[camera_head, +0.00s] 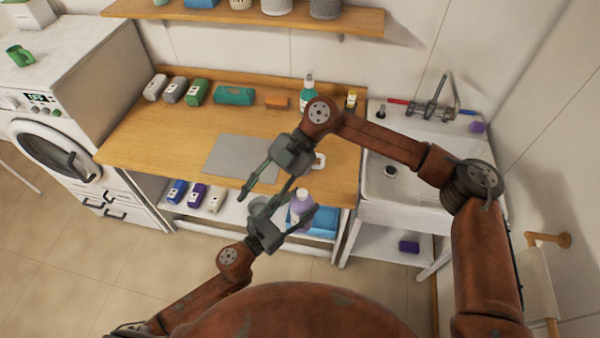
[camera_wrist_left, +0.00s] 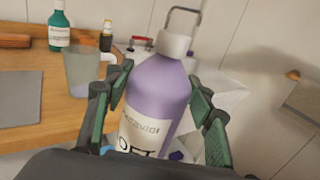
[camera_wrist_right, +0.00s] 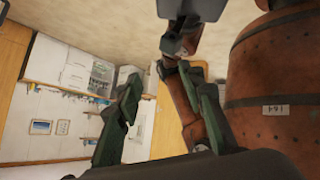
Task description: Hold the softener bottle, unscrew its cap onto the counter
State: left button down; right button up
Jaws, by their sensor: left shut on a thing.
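The softener bottle (camera_head: 300,208) is purple with a white cap (camera_wrist_left: 174,45) on top and a pale label (camera_wrist_left: 145,135). It stands about upright, slightly tilted in the left wrist view, in front of the counter. My left gripper (camera_head: 286,210) is shut on its body, one finger on each side. My right gripper (camera_head: 264,192) is open and empty, to the upper left of the bottle in the head view. The wooden counter (camera_head: 150,140) has a grey mat (camera_head: 230,158) near its front edge.
A translucent cup (camera_wrist_left: 82,68) stands on the counter. A sink (camera_head: 400,195) is at the right. Several small bottles (camera_head: 197,194) lie on the lower shelf.

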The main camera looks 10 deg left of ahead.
jog(key=w+d+f+m+t+h, duration=0.2)
jog(key=w+d+m+t+h, duration=0.1)
jog(key=w+d+t+h, duration=0.1)
notch_tip(320, 180, up, 2)
jog(key=m+t+h, duration=0.2)
jog(key=t+h, duration=0.1)
send_over(300, 192)
jog(key=shift+s+r, duration=0.1)
jog(key=shift+s, duration=0.1)
jog(key=shift+d+f+m, duration=0.1)
jog(key=shift+f+m, duration=0.15)
jog(key=shift+m, duration=0.05)
notch_tip(300, 192, down, 7)
jog(key=shift+w+f, duration=0.1)
jog(key=shift+f, duration=0.1)
grip_shut()
jog(key=shift+r, duration=0.1)
